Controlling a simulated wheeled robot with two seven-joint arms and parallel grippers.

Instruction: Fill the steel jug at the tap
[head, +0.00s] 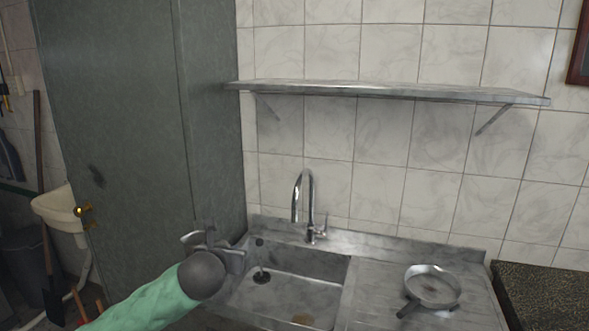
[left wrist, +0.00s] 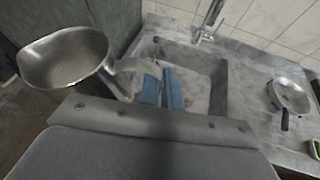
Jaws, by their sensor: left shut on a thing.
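The steel jug (left wrist: 68,58) shows in the left wrist view at the upper left, its open top facing the camera; I see no water in it. My left gripper (left wrist: 160,85) is shut on the jug's handle at the jug's right side. In the head view the left gripper (head: 214,240) is at the sink's left edge, and only a small part of the jug (head: 192,238) shows beside it. The tap (head: 307,205) is a curved chrome spout behind the sink, right of the gripper and apart from the jug. My right gripper is not in view.
The steel sink basin (head: 290,288) is empty, with a dark drain plug at its left. A frying pan (head: 433,286) lies on the drainboard at the right. A wall shelf (head: 380,91) hangs above the tap.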

